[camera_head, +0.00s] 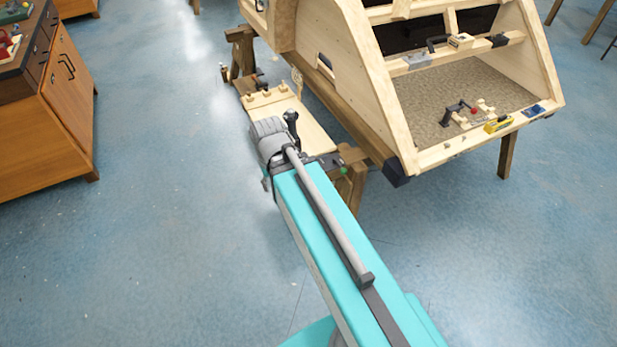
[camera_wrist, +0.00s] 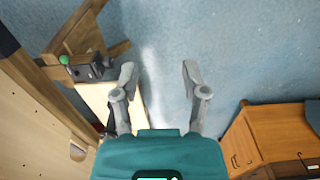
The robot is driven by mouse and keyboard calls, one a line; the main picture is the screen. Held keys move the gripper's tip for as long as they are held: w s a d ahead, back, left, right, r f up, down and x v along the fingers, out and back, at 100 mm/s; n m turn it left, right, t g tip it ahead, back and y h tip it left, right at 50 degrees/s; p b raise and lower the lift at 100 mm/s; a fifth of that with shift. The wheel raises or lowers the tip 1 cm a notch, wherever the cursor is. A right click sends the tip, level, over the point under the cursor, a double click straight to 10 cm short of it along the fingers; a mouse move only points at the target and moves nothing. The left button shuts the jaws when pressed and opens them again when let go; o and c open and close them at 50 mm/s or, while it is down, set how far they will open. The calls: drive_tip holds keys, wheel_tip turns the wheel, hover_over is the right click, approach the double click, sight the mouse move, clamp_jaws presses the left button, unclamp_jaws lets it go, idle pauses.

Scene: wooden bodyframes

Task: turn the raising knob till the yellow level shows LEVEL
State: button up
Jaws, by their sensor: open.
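The yellow level (camera_head: 497,124) lies on the front wooden rail of the bodyframe (camera_head: 375,75) in the head view. Its reading is too small to tell. A green-tipped knob (camera_head: 343,171) sits on a dark fitting at the wooden trestle; it also shows at upper left in the wrist view (camera_wrist: 64,60). I cannot tell for certain that it is the raising knob. My gripper (camera_wrist: 158,70) is open and empty over the floor, to the right of the green knob and apart from it. In the head view my arm hides the gripper.
A pale board (camera_head: 312,132) lies along the trestle near my wrist. A small red knob (camera_head: 474,111) stands inside the bodyframe. A wooden cabinet (camera_head: 45,125) is at the left; the wrist view shows a cabinet (camera_wrist: 262,135) at lower right. Blue floor (camera_head: 160,230) is clear between.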

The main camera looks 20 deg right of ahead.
drive_tip(key=o, duration=0.6)
drive_tip(key=shift+w+d+f, duration=0.1)
drive_tip(key=shift+d+f, duration=0.1)
drive_tip(key=shift+f, duration=0.05)
drive_tip(key=shift+w+f+b, duration=0.15)
drive_tip(key=shift+f+b, duration=0.2)
drive_tip(key=shift+b, duration=0.25)
drive_tip(key=w+d+f+n+h+b, duration=0.3)
drive_tip(key=w+f+n+b, duration=0.3)
drive_tip(key=b, duration=0.8)
drive_tip(key=w+d+f+n+h+b, duration=0.3)
drive_tip(key=w+f+n+h+b, duration=0.3)
drive_tip(key=w+f+b, duration=0.5)
drive_tip(key=w+d+f+n+g+h+b, duration=0.1)
drive_tip(key=w+d+f+n+h+b, duration=0.2)
drive_tip(key=w+f+n+b, duration=0.5)
drive_tip(key=shift+w+d+f+h+b, duration=0.45)
drive_tip(key=shift+f+h+b, duration=0.35)
drive_tip(key=shift+f+b, duration=3.35)
drive_tip(key=shift+r+b, duration=0.9)
drive_tip(key=shift+r, duration=0.05)
drive_tip(key=shift+b+x, duration=2.5)
drive_tip(key=shift+x, duration=4.35)
